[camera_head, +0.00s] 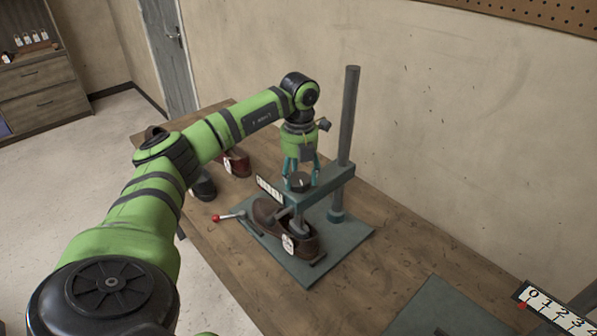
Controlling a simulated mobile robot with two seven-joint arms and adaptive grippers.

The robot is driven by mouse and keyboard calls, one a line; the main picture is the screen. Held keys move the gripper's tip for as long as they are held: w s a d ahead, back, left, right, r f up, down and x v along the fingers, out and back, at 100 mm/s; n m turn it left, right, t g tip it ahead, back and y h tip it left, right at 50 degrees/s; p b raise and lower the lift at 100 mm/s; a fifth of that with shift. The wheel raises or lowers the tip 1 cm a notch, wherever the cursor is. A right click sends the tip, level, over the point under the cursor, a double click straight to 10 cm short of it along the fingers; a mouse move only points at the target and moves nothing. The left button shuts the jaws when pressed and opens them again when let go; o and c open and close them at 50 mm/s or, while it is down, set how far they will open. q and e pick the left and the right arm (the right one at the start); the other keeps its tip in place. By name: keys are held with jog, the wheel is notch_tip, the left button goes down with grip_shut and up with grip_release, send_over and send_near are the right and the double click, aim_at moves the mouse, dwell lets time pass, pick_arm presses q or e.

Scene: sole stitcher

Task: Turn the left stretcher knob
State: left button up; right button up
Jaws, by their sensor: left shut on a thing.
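The left stretcher knob (299,182) is a small dark round knob with a light mark on top of the green-grey stretcher's arm (330,182). My left gripper (301,179) comes down on it from above, and its teal fingers are shut on the knob from both sides. A brown shoe (283,232) sits under the stretcher arm on the base plate (352,237). My right gripper does not show.
A tall grey post (347,140) stands just right of my left gripper. A red-tipped lever (229,216) sticks out at the left of the plate. Other shoes (236,163) stand behind on the wooden table (408,240). A second plate (445,310) lies at the lower right.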

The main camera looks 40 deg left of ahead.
aim_at(300, 176)
pick_arm(q)
jog(key=shift+w, duration=0.1)
dwell(0.5)
jog(key=o, duration=0.9)
jog(key=shift+o, duration=1.2)
jog(key=shift+w+a, duration=0.1)
jog(key=shift+w, duration=0.05)
jog(key=shift+r, duration=0.4)
notch_tip(300, 176, up, 11)
